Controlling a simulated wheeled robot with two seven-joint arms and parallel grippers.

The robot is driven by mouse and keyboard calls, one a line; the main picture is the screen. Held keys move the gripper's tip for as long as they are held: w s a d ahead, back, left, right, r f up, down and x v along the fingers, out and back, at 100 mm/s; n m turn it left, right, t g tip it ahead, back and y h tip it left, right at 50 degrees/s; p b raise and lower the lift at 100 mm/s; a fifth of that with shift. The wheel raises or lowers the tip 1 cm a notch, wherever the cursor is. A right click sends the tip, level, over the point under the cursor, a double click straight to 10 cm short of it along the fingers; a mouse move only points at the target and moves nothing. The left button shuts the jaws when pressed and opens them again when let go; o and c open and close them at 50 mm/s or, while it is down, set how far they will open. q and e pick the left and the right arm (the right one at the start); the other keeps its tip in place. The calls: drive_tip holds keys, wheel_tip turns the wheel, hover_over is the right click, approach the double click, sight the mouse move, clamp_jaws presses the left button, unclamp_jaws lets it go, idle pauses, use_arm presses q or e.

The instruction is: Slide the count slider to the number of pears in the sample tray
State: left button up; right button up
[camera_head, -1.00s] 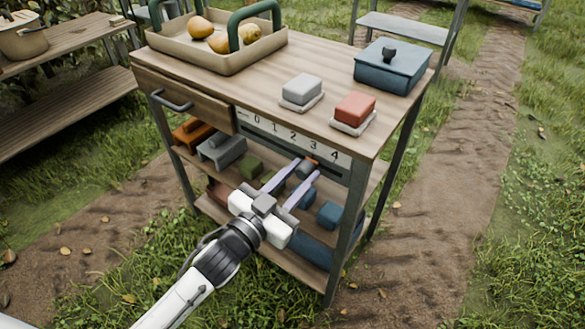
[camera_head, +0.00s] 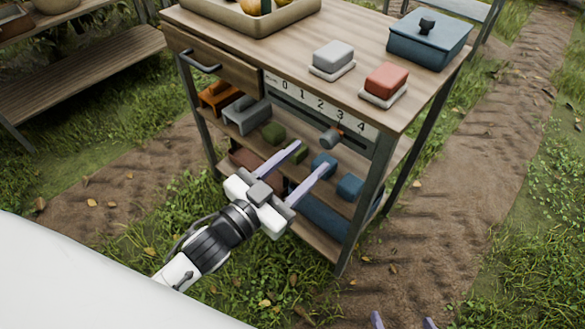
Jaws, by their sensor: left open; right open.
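The count slider's grey knob (camera_head: 329,140), with an orange pointer, sits under the 3 on the number scale (camera_head: 320,105). My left gripper (camera_head: 313,157) is open and empty. Its fingertips are just in front of and below the knob, apart from it. My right gripper (camera_head: 403,322) shows only its two spread fingertips at the bottom edge, well away from the cart. The sample tray (camera_head: 235,22) is cut off by the top edge now, with parts of yellow-orange pears (camera_head: 250,6) showing. The earlier frame shows three pears in it.
The wooden cart top carries a grey block (camera_head: 333,55), a red block (camera_head: 386,80) and a blue lidded box (camera_head: 428,40). A drawer (camera_head: 213,62) is left of the scale. Shelves below hold several coloured blocks. Grass and dirt path surround the cart.

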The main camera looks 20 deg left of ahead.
use_arm(q)
drive_tip(key=v, duration=0.3)
drive_tip(key=shift+s+a, duration=0.15)
drive_tip(key=shift+s, duration=0.25)
